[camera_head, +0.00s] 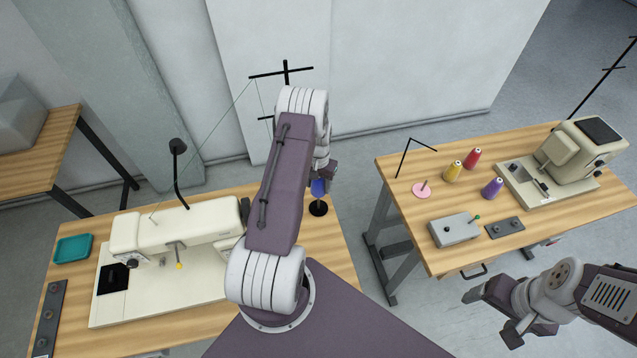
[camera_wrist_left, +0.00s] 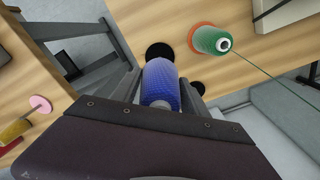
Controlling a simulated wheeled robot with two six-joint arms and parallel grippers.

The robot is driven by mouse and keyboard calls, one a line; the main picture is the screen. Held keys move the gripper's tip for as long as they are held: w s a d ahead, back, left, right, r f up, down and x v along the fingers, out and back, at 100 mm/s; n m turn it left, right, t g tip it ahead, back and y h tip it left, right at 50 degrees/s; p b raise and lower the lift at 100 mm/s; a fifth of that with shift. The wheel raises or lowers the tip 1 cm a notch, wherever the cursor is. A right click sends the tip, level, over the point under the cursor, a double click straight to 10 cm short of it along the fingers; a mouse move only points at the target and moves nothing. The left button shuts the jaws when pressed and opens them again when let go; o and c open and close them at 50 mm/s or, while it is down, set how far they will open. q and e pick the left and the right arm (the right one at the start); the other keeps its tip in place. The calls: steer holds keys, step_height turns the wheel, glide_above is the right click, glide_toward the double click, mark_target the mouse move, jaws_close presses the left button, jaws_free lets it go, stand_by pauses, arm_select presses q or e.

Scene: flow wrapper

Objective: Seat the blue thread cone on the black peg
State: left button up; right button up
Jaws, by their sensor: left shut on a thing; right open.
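The blue thread cone (camera_head: 318,187) is between the fingers of my left gripper (camera_head: 324,172), which is shut on it. In the left wrist view the cone (camera_wrist_left: 160,78) points away from the gripper, with a finger on each side. The black peg's round base (camera_head: 318,209) shows on the left table just below the cone. In the wrist view a black disc (camera_wrist_left: 159,50) lies by the cone's far end. The peg's pin is hidden, and I cannot tell whether the cone touches it. My right gripper (camera_head: 495,312) is open and empty, in front of the right table.
A green cone (camera_wrist_left: 208,40) with a thread stands on an orange base near the black disc. A cream sewing machine (camera_head: 175,250) fills much of the left table. The right table holds yellow (camera_head: 453,171), red and purple cones and a pink peg (camera_head: 422,190).

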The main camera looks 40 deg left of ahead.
arm_select(q)
steer(key=shift+f+b, duration=2.45)
steer(key=shift+f, duration=1.4)
step_height(320, 180, down, 3)
steer(key=b, duration=0.2)
steer(key=shift+r+b, duration=0.1)
steer(key=shift+b, duration=0.2)
steer(key=o, duration=1.6)
steer(key=shift+r, duration=0.1)
step_height(320, 180, up, 9)
steer(key=shift+b, duration=0.7)
